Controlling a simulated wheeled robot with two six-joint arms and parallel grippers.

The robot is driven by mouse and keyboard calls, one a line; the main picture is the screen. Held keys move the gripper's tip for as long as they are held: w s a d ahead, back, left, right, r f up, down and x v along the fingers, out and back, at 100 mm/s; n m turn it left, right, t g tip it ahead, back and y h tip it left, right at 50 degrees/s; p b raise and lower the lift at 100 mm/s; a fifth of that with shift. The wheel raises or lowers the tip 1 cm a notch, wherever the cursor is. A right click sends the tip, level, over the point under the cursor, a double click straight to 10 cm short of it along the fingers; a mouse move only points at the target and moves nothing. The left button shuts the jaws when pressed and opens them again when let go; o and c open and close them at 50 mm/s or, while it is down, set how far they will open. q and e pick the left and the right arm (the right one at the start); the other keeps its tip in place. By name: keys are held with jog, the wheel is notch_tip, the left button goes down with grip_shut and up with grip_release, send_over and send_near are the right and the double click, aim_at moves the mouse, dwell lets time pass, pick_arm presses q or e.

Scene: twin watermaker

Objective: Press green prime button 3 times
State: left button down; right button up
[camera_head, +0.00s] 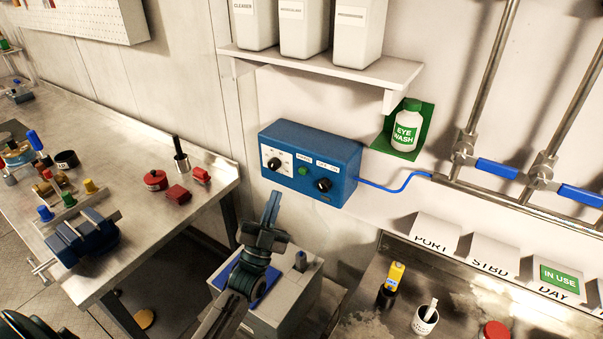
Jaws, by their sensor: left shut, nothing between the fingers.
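The green prime button (303,171) is on the front of a blue control box (340,158) fixed to the wall. It sits between a white dial plate with a black knob (274,164) on its left and another black knob (323,185) on its right. My left gripper (273,197) is shut and empty, pointing up. In the picture its tips are just below and left of the button. I cannot tell how far they are from the box face. My right gripper is not in view.
A metal workbench (215,192) with a blue vise (82,240) and red items stands at left. A shelf with white containers (303,28) is above the box. An eye wash bottle (408,125) and pipes with blue-handled valves (497,168) are at right. A grey cabinet (290,307) stands below.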

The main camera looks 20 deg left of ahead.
aim_at(303, 171)
pick_arm(q)
jog(key=w+d+b, duration=0.1)
jog(key=w+b, duration=0.1)
jog(key=w, duration=0.5)
jog(key=shift+w+b, duration=0.25)
jog(key=shift+b, duration=0.1)
dwell(1.2)
dwell(0.5)
jog(key=shift+w+d, duration=0.1)
jog(key=shift+w, duration=0.35)
